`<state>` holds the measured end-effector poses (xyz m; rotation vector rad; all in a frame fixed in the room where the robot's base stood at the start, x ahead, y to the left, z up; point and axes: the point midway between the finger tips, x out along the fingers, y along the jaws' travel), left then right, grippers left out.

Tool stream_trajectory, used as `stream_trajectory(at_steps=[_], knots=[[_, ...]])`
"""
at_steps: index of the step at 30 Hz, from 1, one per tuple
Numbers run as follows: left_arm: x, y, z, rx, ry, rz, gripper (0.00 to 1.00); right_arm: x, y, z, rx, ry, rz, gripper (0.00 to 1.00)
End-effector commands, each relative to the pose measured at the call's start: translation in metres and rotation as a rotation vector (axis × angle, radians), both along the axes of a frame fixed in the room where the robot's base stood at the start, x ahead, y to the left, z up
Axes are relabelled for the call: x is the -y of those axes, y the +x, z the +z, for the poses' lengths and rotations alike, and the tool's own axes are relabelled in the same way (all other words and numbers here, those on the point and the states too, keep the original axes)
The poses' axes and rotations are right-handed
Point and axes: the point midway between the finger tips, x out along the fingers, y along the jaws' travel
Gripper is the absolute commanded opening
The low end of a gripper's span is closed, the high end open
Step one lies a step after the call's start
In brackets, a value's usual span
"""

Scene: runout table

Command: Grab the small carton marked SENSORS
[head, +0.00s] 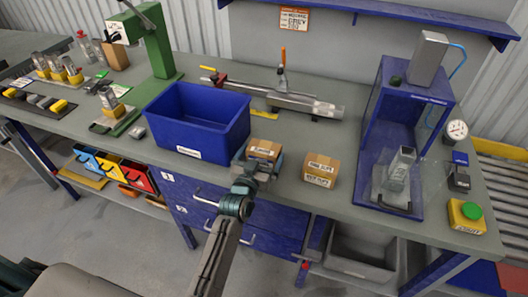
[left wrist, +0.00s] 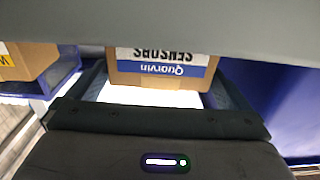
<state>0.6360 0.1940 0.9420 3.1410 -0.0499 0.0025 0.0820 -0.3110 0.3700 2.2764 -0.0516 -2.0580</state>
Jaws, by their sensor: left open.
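The small carton marked SENSORS (left wrist: 165,72) shows upside down in the left wrist view, with a white and blue label reading Quarvin. In the head view it is the small brown carton (head: 264,149) at the table's front edge, just right of the blue bin. My left gripper (head: 258,167) is open, with its fingers reaching to either side of this carton. In the left wrist view the carton's face lies between the two fingers (left wrist: 155,92). Contact with the fingers cannot be made out. The carton's upper part is hidden there. My right gripper is out of view.
A second, larger carton (head: 319,170) stands close on the right. The blue bin (head: 198,122) is close on the left. A clamp rail (head: 290,100) lies behind, and a blue booth (head: 408,125) stands farther right. Bare table separates the larger carton from the booth.

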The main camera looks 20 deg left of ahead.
Motion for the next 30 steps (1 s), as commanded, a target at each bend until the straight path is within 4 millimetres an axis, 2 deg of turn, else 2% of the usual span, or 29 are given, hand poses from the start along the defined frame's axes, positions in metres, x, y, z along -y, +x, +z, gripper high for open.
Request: stream_trajectory(at_steps=[1, 5, 13, 19, 30], knots=[[0.0, 0.008, 0.003, 0.0, 0.0, -0.001, 1.0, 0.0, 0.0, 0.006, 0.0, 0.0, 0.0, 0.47], [0.001, 0.02, 0.002, 0.0, 0.001, 0.0, 1.0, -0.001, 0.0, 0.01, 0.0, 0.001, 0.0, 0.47], [0.001, 0.023, -0.001, -0.001, 0.001, 0.0, 1.0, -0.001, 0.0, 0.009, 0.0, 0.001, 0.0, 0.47], [0.001, 0.022, -0.001, -0.001, 0.0, 0.0, 0.65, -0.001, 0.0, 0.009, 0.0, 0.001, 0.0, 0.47], [0.0, 0.024, 0.003, 0.0, 0.0, -0.001, 0.65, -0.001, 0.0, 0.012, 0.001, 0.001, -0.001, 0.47]])
